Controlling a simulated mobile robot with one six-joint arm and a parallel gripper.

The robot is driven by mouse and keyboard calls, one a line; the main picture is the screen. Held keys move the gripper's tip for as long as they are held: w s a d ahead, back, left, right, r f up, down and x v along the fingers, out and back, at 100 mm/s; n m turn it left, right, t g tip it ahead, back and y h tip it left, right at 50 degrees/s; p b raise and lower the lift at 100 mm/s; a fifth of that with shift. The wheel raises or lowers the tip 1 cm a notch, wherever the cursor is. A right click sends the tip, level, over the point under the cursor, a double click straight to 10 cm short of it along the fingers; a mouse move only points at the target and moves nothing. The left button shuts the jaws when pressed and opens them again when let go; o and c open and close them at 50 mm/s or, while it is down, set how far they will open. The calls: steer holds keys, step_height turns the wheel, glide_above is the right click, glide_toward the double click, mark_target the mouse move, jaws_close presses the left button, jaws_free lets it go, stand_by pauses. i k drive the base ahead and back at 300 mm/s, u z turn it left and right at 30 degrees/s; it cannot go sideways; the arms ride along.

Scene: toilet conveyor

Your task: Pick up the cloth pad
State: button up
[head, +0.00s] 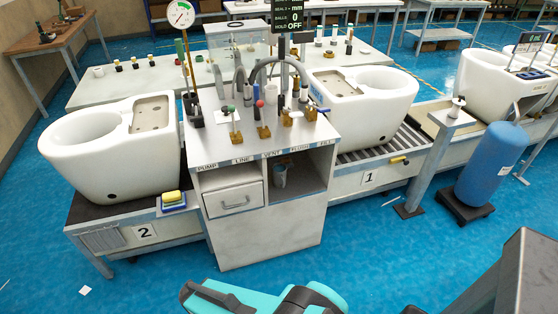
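A small yellow pad (172,197), which looks like the cloth pad, lies in a shallow blue holder (174,208) at the front edge of the station marked 2, just right of the left toilet's base. It is too small to tell its fabric. Part of my teal and dark arm shows at the bottom middle, well in front of the pad and to its right. My gripper itself is not visible, so I cannot tell its state.
A white toilet (95,150) stands behind and left of the pad. The grey workstation cabinet (262,225), with tools and pipes on top, rises right of it. Another toilet (365,105) sits on the roller conveyor. A blue tank (490,165) stands right. The blue floor in front is mostly clear.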

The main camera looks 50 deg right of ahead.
mark_target(287, 160)
steer(key=u, duration=1.5)
steer(key=k, duration=0.1)
steer(key=z, duration=2.9)
steer(key=k, duration=0.35)
steer(key=z, duration=0.2)
steer(key=i, duration=0.5)
steer(key=z, duration=0.1)
steer(key=k, duration=0.3)
steer(key=z, duration=0.05)
